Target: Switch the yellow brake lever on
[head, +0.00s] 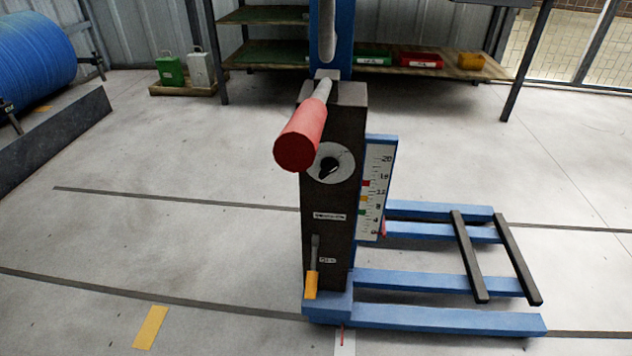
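The yellow brake lever (311,283) is low on the front of a dark upright column (333,230) on a blue-based lifting device. Its yellow grip hangs downward from a grey stem, beside a small white label (328,261) too small to read. Neither of my grippers shows in the head view.
A red-ended handle (299,147) juts toward me from the column's top, above a round dial (331,163). A scale board (375,190) is on the column's right side. Blue base legs (430,318) with two black bars (518,259) spread right.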

